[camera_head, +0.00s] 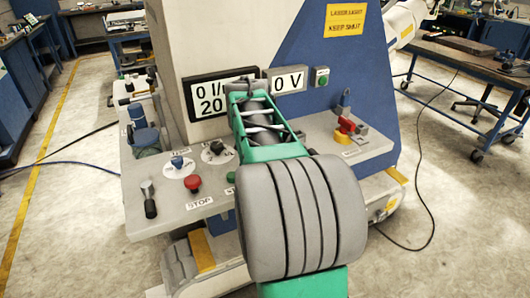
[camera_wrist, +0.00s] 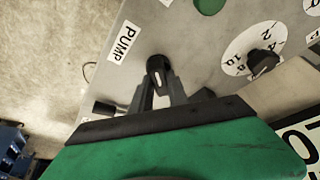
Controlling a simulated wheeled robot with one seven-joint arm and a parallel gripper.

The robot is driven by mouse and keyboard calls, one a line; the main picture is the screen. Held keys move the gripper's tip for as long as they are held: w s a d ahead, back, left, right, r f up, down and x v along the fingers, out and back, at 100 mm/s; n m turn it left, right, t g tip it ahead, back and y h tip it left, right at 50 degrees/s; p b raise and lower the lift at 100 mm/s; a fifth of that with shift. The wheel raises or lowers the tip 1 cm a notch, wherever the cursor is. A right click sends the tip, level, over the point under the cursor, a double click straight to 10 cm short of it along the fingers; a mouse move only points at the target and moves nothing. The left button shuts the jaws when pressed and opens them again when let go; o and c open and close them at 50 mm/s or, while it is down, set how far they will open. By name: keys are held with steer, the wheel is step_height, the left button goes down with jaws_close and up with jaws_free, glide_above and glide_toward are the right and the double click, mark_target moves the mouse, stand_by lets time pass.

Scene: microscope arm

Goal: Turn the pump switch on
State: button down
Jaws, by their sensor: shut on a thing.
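The pump switch (camera_wrist: 155,67) is a small black knob with a white mark, beside the "PUMP" label (camera_wrist: 124,42) on the grey panel in the wrist view. My gripper (camera_wrist: 158,84) has its two dark fingers at the sides of the switch and is shut on it. In the head view my green and grey arm reaches over the panel, and it hides the gripper tips and the switch.
A numbered dial (camera_wrist: 262,62) lies right of the switch. The head view shows a red stop button (camera_head: 192,182), a blue knob (camera_head: 177,162), a black knob (camera_head: 216,147) and a red handle (camera_head: 345,125). The display (camera_head: 209,91) is partly covered by my arm.

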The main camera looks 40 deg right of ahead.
steer(key=m+g+p, duration=0.1)
steer(key=m, duration=0.1)
steer(key=m+g+p, duration=0.1)
steer(key=m+p, duration=0.1)
steer(key=m, duration=0.1)
steer(key=shift+w+r+m+h, duration=0.2)
steer(key=shift+m+h, duration=0.1)
steer(key=shift+w+f+m+g+p, duration=0.1)
steer(key=shift+m+g+p, duration=0.4)
steer(key=shift+m, duration=0.55)
steer(key=shift+m+g+p, duration=0.3)
steer(key=shift+m+p, duration=0.4)
steer(key=shift+m, duration=0.35)
steer(key=c, duration=1.3)
jaws_free()
steer(key=shift+f, duration=0.1)
steer(key=p+v, duration=0.2)
steer(key=v, duration=0.6)
steer(key=shift+d, duration=0.15)
